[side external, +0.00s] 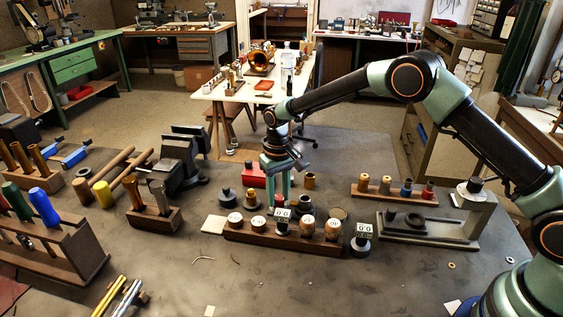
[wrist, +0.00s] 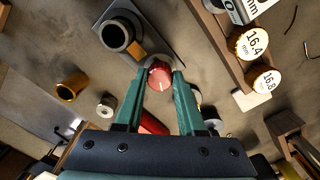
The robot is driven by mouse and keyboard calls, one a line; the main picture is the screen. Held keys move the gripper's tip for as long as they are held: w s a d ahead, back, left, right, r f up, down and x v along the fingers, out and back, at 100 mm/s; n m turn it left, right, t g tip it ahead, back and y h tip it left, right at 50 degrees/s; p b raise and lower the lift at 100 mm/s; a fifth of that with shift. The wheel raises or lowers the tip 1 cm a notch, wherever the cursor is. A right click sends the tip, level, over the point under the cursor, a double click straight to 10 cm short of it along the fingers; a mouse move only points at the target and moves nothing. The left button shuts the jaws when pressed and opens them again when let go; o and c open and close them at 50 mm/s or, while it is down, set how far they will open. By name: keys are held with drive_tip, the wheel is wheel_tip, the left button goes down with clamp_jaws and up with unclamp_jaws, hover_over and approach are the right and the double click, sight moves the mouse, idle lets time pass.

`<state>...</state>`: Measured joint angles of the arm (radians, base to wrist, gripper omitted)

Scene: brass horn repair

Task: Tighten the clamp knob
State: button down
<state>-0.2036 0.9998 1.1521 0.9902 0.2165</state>
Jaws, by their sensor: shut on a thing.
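In the wrist view, a round red knob (wrist: 159,77) sits between the tips of my gripper (wrist: 161,73). The two green fingers are shut on it from both sides. Beside the knob, up and to the left, a dark hollow cylinder (wrist: 113,34) stands on a grey plate (wrist: 152,30), with a tan piece against its side. In the side external view my gripper (side external: 277,188) points down behind the long wooden rack.
The long wooden rack (side external: 290,246) with several labelled plugs stands close in front of my gripper. A red block (side external: 254,173) and a brass cup (side external: 309,181) are close behind. A dark vise (side external: 180,165) stands to the left.

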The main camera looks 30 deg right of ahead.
sight(278, 197)
drive_tip(key=c, duration=0.5)
unclamp_jaws()
drive_tip(key=shift+r, duration=0.1)
wheel_tip(278, 197, up, 12)
idle(0.3)
